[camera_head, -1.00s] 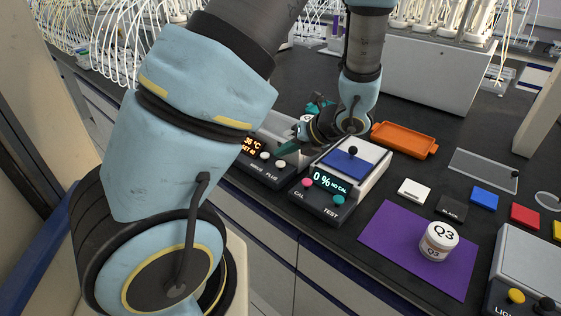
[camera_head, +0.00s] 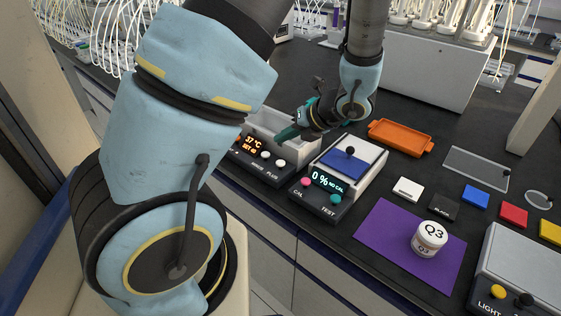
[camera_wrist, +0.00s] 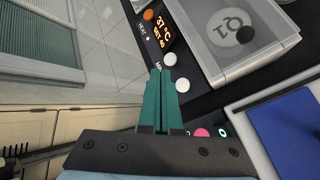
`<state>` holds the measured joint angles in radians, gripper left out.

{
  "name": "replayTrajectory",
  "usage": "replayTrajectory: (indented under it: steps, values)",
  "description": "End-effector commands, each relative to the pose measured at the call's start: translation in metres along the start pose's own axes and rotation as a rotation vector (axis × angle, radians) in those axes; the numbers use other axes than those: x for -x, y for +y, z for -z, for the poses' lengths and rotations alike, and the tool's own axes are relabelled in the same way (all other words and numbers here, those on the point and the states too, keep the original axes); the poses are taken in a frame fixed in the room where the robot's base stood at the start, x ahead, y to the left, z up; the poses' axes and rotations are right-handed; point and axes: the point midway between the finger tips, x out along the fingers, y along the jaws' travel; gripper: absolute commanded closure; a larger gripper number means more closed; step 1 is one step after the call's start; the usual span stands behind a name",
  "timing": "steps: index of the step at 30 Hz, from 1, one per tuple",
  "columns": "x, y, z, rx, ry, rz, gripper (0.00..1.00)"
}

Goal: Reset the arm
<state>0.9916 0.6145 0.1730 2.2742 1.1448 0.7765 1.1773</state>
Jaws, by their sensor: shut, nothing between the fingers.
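My gripper (camera_head: 287,133) has green fingers. The heater (camera_head: 257,150) has an orange display that reads 37 °C.
The tester (camera_head: 320,190) shows 0 % NO CAL and has a blue plate (camera_head: 343,160). A white jar marked Q3 (camera_head: 430,238) stands on a purple mat (camera_head: 380,235). An orange tray (camera_head: 401,138) and several coloured tiles lie behind. A light box (camera_head: 530,270) is at the right.

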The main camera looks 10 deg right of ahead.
Motion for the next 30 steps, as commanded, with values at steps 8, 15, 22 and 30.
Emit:
replayTrajectory:
  steps: [8,15,22,30]
  values:
    - [0.000,0.001,0.000,0.006,0.003,0.000,1.00]
    - [-0.014,0.045,0.016,0.465,0.207,-0.033,1.00]
    - [-0.016,0.102,0.044,1.440,0.559,-0.181,1.00]
    - [-0.007,0.142,0.046,2.459,0.837,-0.440,1.00]
